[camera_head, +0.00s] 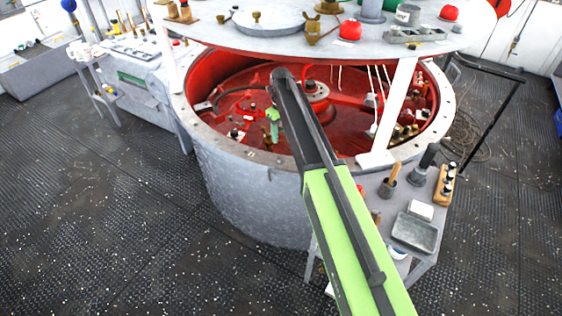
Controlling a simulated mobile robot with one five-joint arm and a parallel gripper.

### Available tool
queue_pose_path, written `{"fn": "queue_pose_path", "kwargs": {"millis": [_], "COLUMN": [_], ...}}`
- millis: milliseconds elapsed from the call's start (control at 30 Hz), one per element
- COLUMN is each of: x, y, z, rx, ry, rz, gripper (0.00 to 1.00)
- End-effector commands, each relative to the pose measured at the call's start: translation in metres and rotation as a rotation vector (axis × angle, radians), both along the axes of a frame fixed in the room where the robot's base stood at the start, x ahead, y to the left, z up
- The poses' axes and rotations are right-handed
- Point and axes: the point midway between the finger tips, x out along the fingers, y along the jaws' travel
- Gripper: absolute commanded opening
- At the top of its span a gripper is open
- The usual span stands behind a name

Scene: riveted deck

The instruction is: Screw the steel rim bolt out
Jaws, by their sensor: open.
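My arm reaches from the lower right up over the large round grey tub with a red inside. My gripper (272,141) hangs at the arm's far end, below a small green wrist part, over the front left of the tub's interior. Its jaws are open and look small and dark. The tub's pale flat rim (213,139) carries several small dark spots that may be bolts or holes. I cannot single out the steel rim bolt; part of the near rim is hidden behind my arm. I cannot tell whether the gripper touches anything.
A grey round top plate (300,42) with brass and red fittings stands above the tub on white posts (394,108). A small side table (385,212) with a tray and wooden-handled tools stands at the front right. Dark floor (120,235) is clear at left.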

Motion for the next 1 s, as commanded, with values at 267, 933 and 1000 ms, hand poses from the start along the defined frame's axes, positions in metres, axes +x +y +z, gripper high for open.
{"fn": "queue_pose_path", "kwargs": {"millis": [267,933,1000], "x": [0.0,0.0,0.0], "y": [0.0,0.0,0.0], "z": [-0.069,-0.135,-0.135], "rx": [0.0,0.0,0.0], "ry": [0.0,0.0,0.0], "rz": [0.0,0.001,0.001], "gripper": [0.5,0.5,0.48]}}
